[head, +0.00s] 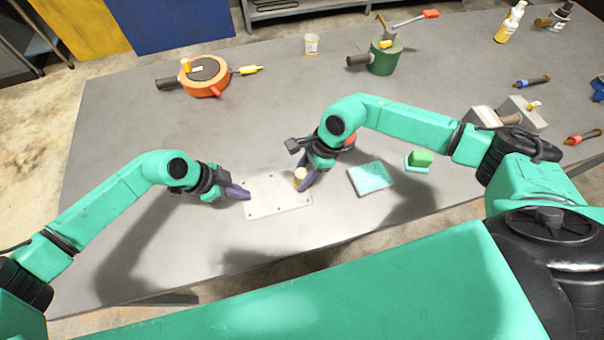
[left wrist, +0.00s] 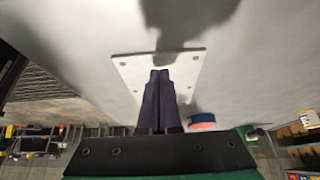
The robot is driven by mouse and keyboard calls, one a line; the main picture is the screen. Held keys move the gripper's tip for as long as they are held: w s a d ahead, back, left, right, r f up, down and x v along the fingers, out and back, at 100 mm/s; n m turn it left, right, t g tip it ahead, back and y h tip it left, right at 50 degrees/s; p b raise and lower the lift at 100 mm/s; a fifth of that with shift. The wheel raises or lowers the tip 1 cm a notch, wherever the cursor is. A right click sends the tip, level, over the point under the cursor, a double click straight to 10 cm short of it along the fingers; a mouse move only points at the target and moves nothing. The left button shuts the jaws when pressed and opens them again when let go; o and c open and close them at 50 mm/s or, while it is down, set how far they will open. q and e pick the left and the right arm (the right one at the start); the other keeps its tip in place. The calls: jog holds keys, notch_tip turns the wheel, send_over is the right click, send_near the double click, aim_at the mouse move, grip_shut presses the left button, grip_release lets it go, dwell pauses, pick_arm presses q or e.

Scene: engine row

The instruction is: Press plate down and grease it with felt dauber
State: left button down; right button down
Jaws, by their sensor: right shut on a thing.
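A flat pale plate (head: 272,204) with small holes near its corners lies on the grey table; it also shows in the left wrist view (left wrist: 187,74). My left gripper (head: 246,194) has its dark fingers together with nothing between them, tips over the plate's left edge. In the left wrist view the fingers (left wrist: 159,76) lie across the plate; I cannot tell whether they press on it. My right gripper (head: 304,182) is shut on a short tan felt dauber (head: 299,173) at the plate's upper right. Whether the dauber touches the plate is unclear.
A teal square pad (head: 371,179) lies right of the plate, with a green block (head: 422,157) beyond it. An orange round device (head: 207,77), a small cup (head: 312,44) and a green canister (head: 385,58) stand farther back. The table left of the plate is clear.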

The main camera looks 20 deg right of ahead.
jog(key=shift+f, duration=0.75)
dwell(1.8)
